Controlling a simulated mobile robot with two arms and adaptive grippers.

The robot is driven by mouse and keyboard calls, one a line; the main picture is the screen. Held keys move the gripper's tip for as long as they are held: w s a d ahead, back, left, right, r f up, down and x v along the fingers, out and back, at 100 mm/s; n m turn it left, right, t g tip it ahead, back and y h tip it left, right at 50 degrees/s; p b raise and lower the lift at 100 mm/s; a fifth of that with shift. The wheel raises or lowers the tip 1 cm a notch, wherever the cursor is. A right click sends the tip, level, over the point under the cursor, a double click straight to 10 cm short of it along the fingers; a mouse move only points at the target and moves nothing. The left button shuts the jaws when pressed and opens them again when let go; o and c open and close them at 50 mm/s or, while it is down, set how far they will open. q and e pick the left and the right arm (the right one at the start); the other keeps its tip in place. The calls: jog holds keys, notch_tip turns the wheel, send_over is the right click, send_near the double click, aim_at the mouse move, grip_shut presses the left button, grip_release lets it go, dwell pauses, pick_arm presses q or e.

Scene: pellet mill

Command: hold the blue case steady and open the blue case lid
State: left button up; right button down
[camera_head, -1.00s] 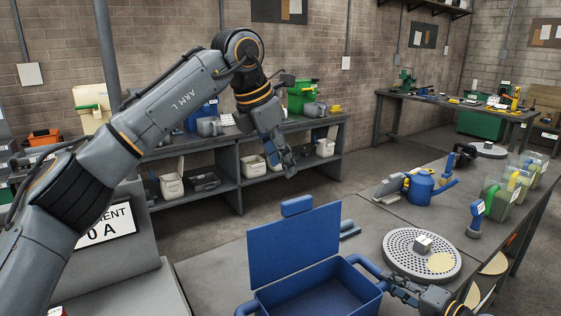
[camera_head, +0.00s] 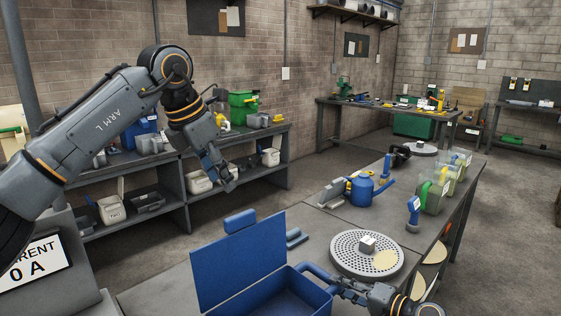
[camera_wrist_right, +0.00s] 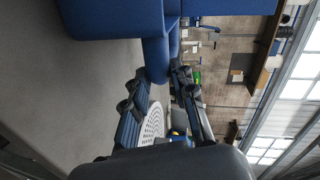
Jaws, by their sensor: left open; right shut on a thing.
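The blue case (camera_head: 283,299) stands on the near bench with its lid (camera_head: 238,262) raised nearly upright; its lower part is cut off by the frame. My right gripper (camera_head: 338,287) is shut on the blue handle (camera_head: 318,274) at the case's right side. In the right wrist view my right gripper's fingers (camera_wrist_right: 158,82) lie either side of the blue handle (camera_wrist_right: 155,58), with the case (camera_wrist_right: 115,18) above. My left gripper (camera_head: 224,180) is open, empty and in the air beyond the lid, pointing down, apart from the case.
A perforated round plate (camera_head: 352,266) with a small block on it sits right of the case. A blue jug (camera_head: 362,190), a blue-handled tool (camera_head: 414,213) and clear containers (camera_head: 437,194) stand further along the bench. A grey shelf unit (camera_head: 185,195) stands behind my left gripper.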

jog(key=c, duration=1)
grip_release()
jog(key=shift+w, duration=0.1)
jog(key=shift+r, duration=0.1)
jog(key=v, duration=1.2)
jog(key=o, duration=0.5)
